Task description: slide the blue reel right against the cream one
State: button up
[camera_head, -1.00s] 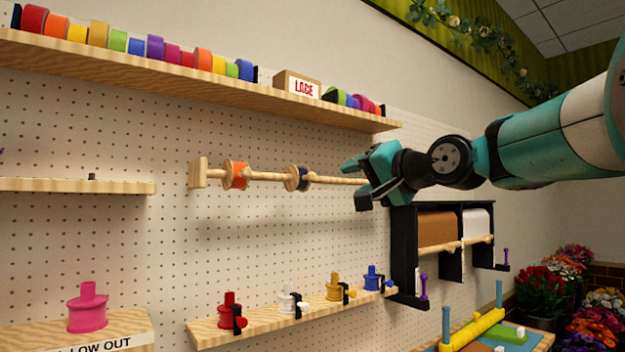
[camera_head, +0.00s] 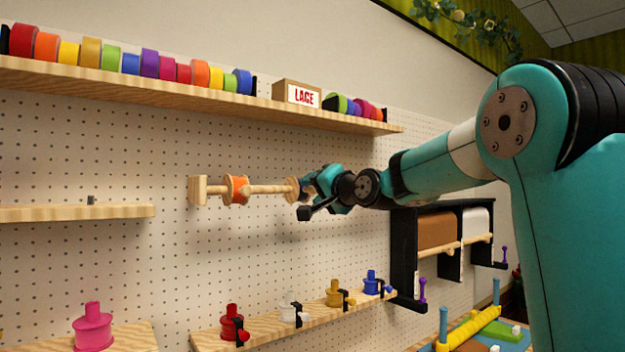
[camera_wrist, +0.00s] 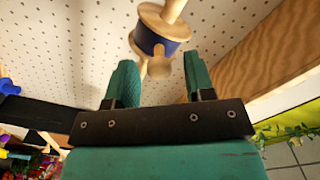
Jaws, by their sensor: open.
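The blue reel, a dark blue band between wooden flanges with a wooden knob, shows in the wrist view (camera_wrist: 150,42). It sits on a wooden rod (camera_head: 265,189). In the head view my gripper hides most of it and only a wooden flange (camera_head: 292,189) shows. My gripper (camera_head: 304,196) is open at the reel's right side. In the wrist view the knob (camera_wrist: 159,68) appears between the fingertips, with space on both sides. An orange reel (camera_head: 236,189) sits further left on the rod, apart from the blue one. I see no cream reel on the rod.
A shelf (camera_head: 200,99) of colored ribbon rolls and a lace box (camera_head: 297,93) runs above the rod. A lower shelf (camera_head: 265,332) holds several colored spools. A black rack (camera_head: 404,255) with paper rolls stands at the right. The rod between the two reels is clear.

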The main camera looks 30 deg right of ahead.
jog(key=shift+w, duration=0.75)
grip_shut()
